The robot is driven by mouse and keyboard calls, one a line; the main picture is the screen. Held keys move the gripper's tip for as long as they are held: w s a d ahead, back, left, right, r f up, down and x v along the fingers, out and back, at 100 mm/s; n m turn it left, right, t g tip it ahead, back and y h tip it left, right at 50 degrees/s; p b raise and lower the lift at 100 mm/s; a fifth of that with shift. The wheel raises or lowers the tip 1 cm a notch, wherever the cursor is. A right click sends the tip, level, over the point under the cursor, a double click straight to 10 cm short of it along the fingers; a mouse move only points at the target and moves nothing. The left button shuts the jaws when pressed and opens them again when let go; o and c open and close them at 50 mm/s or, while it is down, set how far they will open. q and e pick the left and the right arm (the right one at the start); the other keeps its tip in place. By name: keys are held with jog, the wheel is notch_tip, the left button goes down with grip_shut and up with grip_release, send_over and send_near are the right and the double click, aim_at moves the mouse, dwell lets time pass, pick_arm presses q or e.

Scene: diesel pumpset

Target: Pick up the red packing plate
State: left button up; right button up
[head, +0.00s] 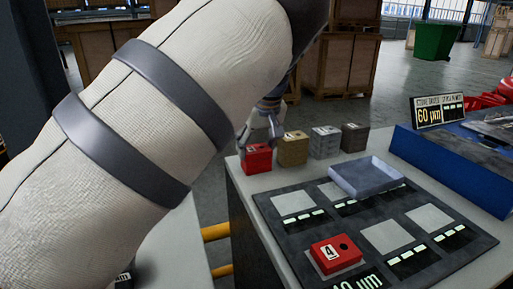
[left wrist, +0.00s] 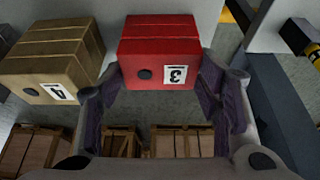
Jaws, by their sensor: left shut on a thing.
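A red block with grooved layers (head: 257,159) sits at the table's far left corner in the head view. In the left wrist view the red block (left wrist: 158,45) shows a label reading 3 and a black dot. My left gripper (head: 262,132) reaches down behind and over it, with its fingers on either side, shut on it. The fingers also show in the left wrist view (left wrist: 163,88). A flat red plate labelled 4 (head: 336,254) lies on a pale square of the dark board. My right gripper is not in view.
A shallow grey-blue tray (head: 366,176) rests on the dark board (head: 455,232). A blue bin (head: 450,165) and a 60 µm sign (head: 440,111) are at right.

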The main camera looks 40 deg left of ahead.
aim_at(257, 149)
pick_arm(q)
notch_tip(257, 149, up, 4)
jog(key=shift+d+r+p, duration=0.1)
jog(key=shift+r+p, duration=0.1)
jog(key=shift+p, duration=0.35)
jog(key=s+d+r+p, duration=0.1)
jog(key=s+d+r, duration=0.7)
jog(key=d, duration=0.2)
jog(key=shift+s+d+r+p, duration=0.25)
jog(key=shift+s+d+p, duration=0.05)
jog(key=shift+d+p, duration=0.1)
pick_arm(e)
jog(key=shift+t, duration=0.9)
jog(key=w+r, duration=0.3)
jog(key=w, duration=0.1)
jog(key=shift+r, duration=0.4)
